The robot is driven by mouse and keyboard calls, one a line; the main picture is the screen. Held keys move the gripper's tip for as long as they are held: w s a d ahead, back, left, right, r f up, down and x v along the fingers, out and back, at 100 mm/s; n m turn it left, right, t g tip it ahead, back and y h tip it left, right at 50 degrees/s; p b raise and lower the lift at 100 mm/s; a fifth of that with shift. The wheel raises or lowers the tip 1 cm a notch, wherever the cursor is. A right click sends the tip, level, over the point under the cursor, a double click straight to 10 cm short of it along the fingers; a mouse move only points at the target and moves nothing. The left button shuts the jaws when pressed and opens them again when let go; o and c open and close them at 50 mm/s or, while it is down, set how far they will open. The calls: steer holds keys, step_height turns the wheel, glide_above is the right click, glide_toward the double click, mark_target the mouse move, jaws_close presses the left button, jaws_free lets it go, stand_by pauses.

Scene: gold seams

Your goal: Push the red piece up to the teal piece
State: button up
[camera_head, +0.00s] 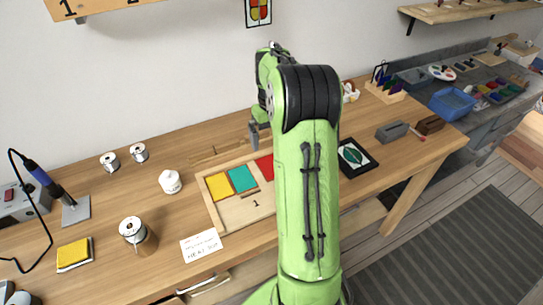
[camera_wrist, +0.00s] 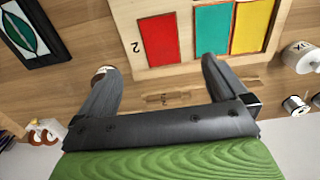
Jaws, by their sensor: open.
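The red piece (camera_head: 264,167) lies flat on a pale wooden tray (camera_head: 236,214), partly hidden by my arm in the head view. The wrist view shows the red piece (camera_wrist: 158,40) whole, with a narrow gap between it and the teal piece (camera_wrist: 213,30). The teal piece (camera_head: 242,178) lies between the red piece and a yellow piece (camera_head: 219,187), very close to the yellow one. My gripper (camera_wrist: 159,66) is open and empty, at the tray's back edge near the red piece. Its fingers are spread apart; in the head view one finger of my gripper (camera_head: 254,135) shows.
A white pot (camera_head: 170,181) and metal spools (camera_head: 139,152) stand left of the tray. A note card (camera_head: 201,246) lies in front. A framed leaf panel (camera_head: 354,156) lies to the right. A thin wooden strip (camera_wrist: 168,97) lies behind the tray.

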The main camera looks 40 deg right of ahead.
mark_target(271, 169)
step_height(271, 169, down, 12)
steer(key=b, duration=0.2)
steer(key=shift+r+b, duration=0.1)
steer(key=shift+b, duration=0.25)
steer(key=shift+a, duration=0.1)
steer(key=c, duration=1.1)
